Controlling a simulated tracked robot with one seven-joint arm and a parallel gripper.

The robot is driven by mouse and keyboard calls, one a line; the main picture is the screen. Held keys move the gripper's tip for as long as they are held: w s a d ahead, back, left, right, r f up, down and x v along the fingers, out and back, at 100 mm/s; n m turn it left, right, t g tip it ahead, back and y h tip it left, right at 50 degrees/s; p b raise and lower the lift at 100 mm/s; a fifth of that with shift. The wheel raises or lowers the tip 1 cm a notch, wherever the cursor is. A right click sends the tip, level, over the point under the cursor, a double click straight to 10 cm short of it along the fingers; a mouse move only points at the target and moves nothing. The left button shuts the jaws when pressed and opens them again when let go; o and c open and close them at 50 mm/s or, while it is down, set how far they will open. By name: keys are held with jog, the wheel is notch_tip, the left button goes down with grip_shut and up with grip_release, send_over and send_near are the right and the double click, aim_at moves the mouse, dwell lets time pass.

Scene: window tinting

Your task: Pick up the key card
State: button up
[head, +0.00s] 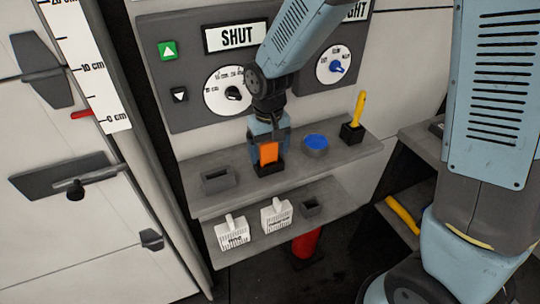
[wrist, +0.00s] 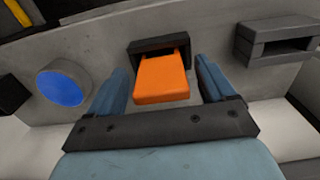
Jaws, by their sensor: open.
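The key card looks to be the orange card (head: 268,153) standing upright in a small dark holder (head: 269,170) on the upper grey shelf. In the wrist view the orange card (wrist: 162,79) sticks out of the dark holder (wrist: 150,46). My gripper (head: 269,145) is over the holder, and its fingers stand on either side of the card. In the wrist view my gripper (wrist: 161,85) is open, with a visible gap between each blue finger and the card. The card's lower end is hidden in the holder.
On the upper shelf (head: 350,154), an empty grey holder (head: 218,178) stands left, a blue-topped round pot (head: 316,144) and a yellow-handled tool (head: 358,108) right. Two white tagged blocks (head: 276,214) sit on the lower shelf. A panel with dials (head: 228,92) rises behind.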

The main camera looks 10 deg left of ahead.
jog(key=shift+c, duration=0.4)
jog(key=c, duration=1)
jog(key=shift+c, duration=0.2)
